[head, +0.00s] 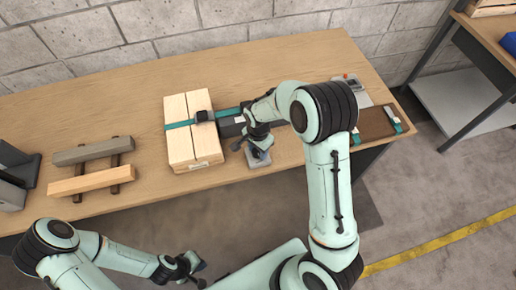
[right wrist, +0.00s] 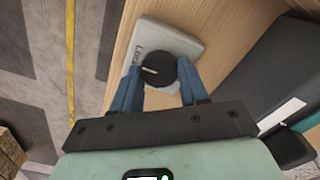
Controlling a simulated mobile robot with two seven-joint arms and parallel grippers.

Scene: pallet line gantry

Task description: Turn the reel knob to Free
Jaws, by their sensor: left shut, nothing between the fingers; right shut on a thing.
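The reel knob (right wrist: 160,69) is a round black knob with a white line on its top, on a light grey plate (right wrist: 172,38). Lettering that looks like "Lock" stands on the plate left of the knob; no "Free" label is readable. My right gripper (right wrist: 158,80) is shut on the knob, with one blue finger on each side. In the head view, my right gripper (head: 257,150) is over the grey plate (head: 258,162) at the table's front edge and hides most of the knob. My left gripper (head: 190,267) is shut and empty, in front of the table.
A wooden box (head: 193,155) with a teal strap and a dark buckle stands left of the knob. Two bars on dark supports (head: 92,168) lie further left. A brown tray (head: 378,122) is at the right end. The table's back left is clear.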

